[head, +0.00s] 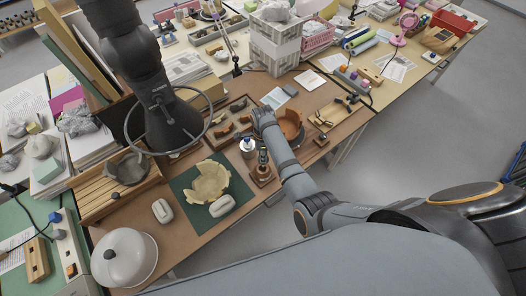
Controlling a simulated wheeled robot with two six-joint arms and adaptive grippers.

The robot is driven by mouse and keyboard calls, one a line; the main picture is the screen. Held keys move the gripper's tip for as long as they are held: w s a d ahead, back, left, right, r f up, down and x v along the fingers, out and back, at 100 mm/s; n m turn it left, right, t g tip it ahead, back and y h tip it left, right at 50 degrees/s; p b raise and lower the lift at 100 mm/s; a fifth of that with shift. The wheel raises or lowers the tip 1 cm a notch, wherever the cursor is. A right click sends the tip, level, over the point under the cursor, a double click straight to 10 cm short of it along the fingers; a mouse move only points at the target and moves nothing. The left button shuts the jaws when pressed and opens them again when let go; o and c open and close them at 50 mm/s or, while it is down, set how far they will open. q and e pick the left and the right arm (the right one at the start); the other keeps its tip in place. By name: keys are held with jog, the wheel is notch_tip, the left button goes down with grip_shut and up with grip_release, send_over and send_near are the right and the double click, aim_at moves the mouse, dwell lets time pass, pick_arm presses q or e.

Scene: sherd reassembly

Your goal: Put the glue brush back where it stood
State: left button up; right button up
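My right arm reaches in from the right, and its gripper (263,116) is above the far part of the brown work table, left of a reddish-brown bowl (289,125). Its fingers are small and dark here; I cannot tell whether they are open or shut, or whether they hold anything. A small wooden stand (262,177) is on the table left of my forearm. A slim dark upright item (263,157) shows at the stand; I cannot tell whether it is the glue brush. My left gripper is not in view.
A white bottle (248,147) stands beside the stand. A pale broken bowl (208,182) sits on a green mat (183,198). A black hood with a ring (170,122) hangs over the left side. A white dome (124,258) is at the near left. Sherd trays lie behind.

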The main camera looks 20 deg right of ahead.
aim_at(263, 166)
jog(key=shift+f, duration=0.45)
jog(key=shift+s+a+f+b, duration=0.1)
jog(key=shift+a+f+b, duration=0.1)
jog(key=shift+f+b, duration=1.75)
jog(key=shift+f, duration=0.75)
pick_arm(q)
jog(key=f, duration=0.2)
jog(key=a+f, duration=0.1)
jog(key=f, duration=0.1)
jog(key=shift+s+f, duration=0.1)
pick_arm(e)
jog(key=shift+f, duration=0.25)
jog(key=shift+f, duration=0.2)
jog(key=o, duration=0.9)
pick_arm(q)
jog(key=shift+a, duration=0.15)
pick_arm(e)
jog(key=shift+r, duration=0.1)
